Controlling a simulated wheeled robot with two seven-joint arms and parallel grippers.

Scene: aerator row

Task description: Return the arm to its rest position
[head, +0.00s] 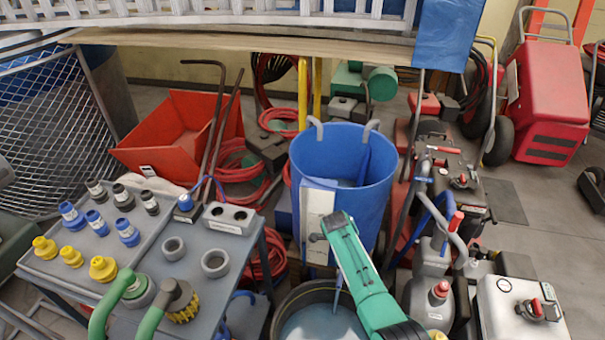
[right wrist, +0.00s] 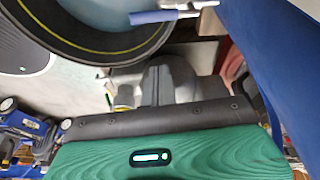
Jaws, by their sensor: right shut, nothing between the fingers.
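My right arm (head: 367,287), green and black, reaches up from the bottom of the head view. Its gripper (head: 318,238) is in front of the white panel on the blue bin (head: 340,165); I cannot tell whether it touches. In the right wrist view the gripper's dark fingers (right wrist: 157,82) are together with nothing between them, beyond the green housing (right wrist: 170,150). The dark tub (head: 277,322) of water lies below the arm. It also shows in the right wrist view (right wrist: 85,58). My left gripper is not in view.
An orange-red hopper (head: 180,135) stands behind. Red and grey machines (head: 450,170) crowd the right. Bare floor shows at the far right.

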